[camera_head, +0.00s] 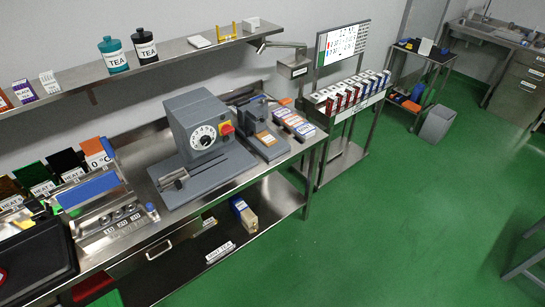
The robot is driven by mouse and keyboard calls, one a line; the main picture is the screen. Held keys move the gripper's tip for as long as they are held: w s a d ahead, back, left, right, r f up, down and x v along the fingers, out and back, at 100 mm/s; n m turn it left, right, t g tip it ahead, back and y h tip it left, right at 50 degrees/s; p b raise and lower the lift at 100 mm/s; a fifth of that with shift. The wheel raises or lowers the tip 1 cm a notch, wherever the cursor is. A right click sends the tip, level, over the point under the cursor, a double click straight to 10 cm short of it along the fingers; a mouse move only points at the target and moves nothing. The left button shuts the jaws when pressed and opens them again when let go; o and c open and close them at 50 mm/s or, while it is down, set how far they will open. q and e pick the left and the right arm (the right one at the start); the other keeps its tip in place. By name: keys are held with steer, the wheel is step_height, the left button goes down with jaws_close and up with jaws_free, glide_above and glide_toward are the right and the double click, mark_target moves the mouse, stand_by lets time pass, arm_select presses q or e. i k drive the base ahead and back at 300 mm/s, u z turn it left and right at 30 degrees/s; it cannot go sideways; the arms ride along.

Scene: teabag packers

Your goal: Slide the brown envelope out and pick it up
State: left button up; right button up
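No item is clearly recognisable as the brown envelope. A small orange-brown packet (265,139) lies on a small grey device (262,148) on the bench, right of the large grey machine with a white dial (203,138). A tan block or stack (247,217) stands on the lower shelf; whether it holds envelopes is too small to tell. Neither of my grippers shows in the head view.
The steel bench (232,190) carries a tray with a blue bar (88,190) and coloured cards at left, and small boxes (293,123) at right. A wall shelf (165,57) holds tea canisters. A rack of boxes (348,92) stands beyond. The green floor (400,220) is clear.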

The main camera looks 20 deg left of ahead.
mark_target(268, 139)
steer(key=z, duration=0.55)
steer(key=i, duration=1.15)
steer(key=u, duration=0.75)
